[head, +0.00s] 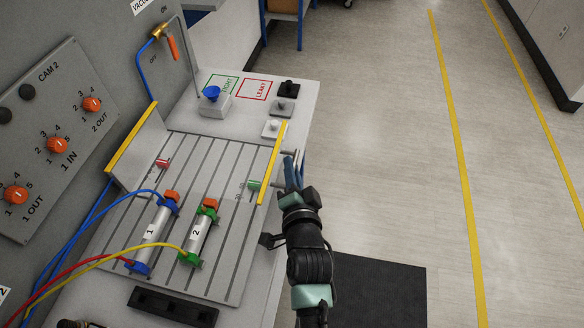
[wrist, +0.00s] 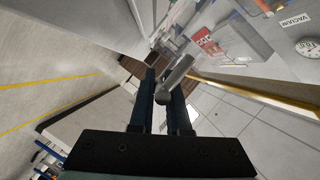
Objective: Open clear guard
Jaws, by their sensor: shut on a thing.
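The clear guard's yellow edge (head: 272,162) runs along the right side of the slotted plate (head: 225,225). Its see-through panel is hard to make out. In the wrist view, a yellow edge (wrist: 255,90) runs beside my gripper. My gripper (head: 291,162) is just right of this edge, past the bench side. In the wrist view, my gripper (wrist: 167,82) has its dark fingers on either side of a short grey bar handle (wrist: 178,72), shut on it. In the head view, my fingers partly hide the handle.
A second yellow-edged panel (head: 138,140) stands at the plate's left. Cylinders 1 (head: 153,225) and 2 (head: 199,232), with hoses, lie on the plate. A blue-topped block (head: 213,103) stands behind.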

